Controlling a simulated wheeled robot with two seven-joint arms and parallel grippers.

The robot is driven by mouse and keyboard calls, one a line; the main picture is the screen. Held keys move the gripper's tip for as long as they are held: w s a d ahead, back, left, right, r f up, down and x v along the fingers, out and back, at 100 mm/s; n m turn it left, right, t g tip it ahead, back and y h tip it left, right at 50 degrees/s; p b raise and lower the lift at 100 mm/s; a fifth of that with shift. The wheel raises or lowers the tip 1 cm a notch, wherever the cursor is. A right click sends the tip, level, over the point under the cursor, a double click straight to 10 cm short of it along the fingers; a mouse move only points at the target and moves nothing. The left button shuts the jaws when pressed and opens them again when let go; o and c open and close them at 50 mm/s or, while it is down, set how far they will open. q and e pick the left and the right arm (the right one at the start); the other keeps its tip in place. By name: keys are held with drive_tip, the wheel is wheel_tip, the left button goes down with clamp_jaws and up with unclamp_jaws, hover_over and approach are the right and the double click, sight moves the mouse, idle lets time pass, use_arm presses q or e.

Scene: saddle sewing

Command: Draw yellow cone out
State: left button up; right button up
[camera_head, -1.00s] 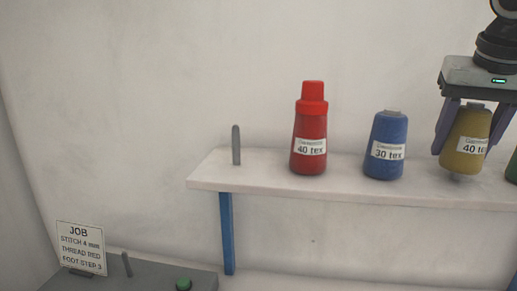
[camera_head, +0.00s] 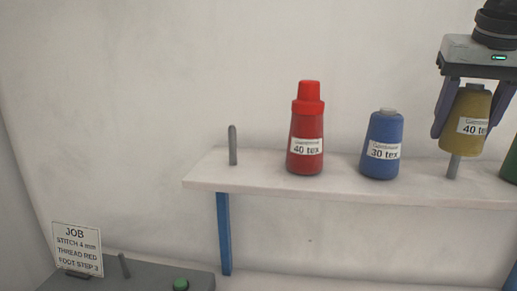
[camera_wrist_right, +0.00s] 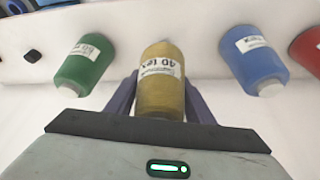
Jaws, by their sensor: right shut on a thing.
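The yellow cone (camera_head: 466,118), with a white "40 tex" label, is at the right of the head view. My right gripper (camera_head: 468,128) is shut on it from above, one finger on each side. The cone is raised above the shelf, and the grey peg (camera_head: 454,167) shows below its base. Whether the peg's top is still inside the cone is hidden. In the right wrist view the yellow cone (camera_wrist_right: 161,82) sits between the fingers (camera_wrist_right: 160,100). My left gripper is not in view.
A blue cone (camera_head: 382,146), a red cone (camera_head: 306,140) and an empty peg (camera_head: 233,146) stand left on the white shelf (camera_head: 265,178). A green cone (camera_head: 511,165) is close at right. A job card (camera_head: 78,249) stands lower left.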

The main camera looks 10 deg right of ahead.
sight(467, 101)
drive_tip(key=shift+r, duration=1.8)
drive_tip(key=shift+r, duration=0.2)
drive_tip(key=shift+r, duration=2)
